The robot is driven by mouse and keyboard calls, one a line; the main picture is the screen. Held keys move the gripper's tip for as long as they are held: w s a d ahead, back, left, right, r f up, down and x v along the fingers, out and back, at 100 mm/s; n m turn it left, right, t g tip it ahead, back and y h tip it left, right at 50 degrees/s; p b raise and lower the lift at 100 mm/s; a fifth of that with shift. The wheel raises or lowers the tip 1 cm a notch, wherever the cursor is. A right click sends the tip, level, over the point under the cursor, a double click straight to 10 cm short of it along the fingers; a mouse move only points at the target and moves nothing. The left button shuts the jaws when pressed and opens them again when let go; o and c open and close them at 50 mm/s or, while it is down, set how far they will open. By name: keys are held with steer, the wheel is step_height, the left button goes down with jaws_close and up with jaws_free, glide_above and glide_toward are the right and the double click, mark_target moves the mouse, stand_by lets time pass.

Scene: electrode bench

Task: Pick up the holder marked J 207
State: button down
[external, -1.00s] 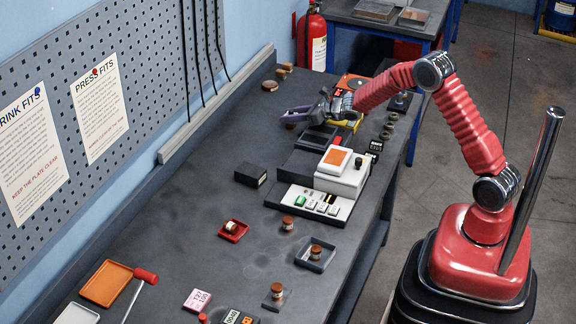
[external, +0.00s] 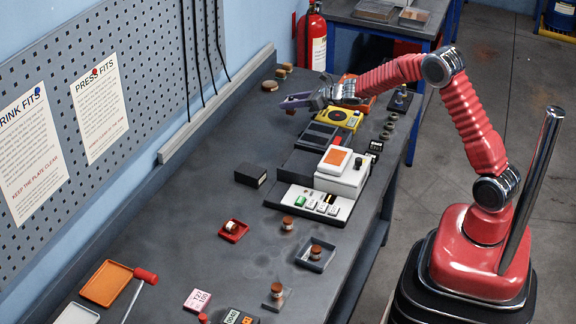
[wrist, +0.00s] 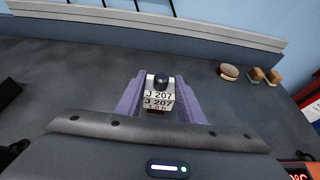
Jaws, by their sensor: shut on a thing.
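The holder marked J 207 (wrist: 158,97) is between the two purple fingers of my gripper (wrist: 160,102) in the wrist view. It has a white face with black lettering and a dark round knob on top. My gripper is shut on it. In the external view my gripper (external: 291,103) is at the far end of the bench, above the dark top. The holder is very small there, a dark bit under the fingers. I cannot tell from these views exactly how high it is above the bench.
A yellow device (external: 338,117), dark trays and a white box with an orange top (external: 337,158) stand right of and nearer than my gripper. Round brown-topped pieces (wrist: 229,72) lie near the back wall. The bench's left middle is mostly clear.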

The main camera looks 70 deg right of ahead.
steer(key=shift+r, duration=2.1)
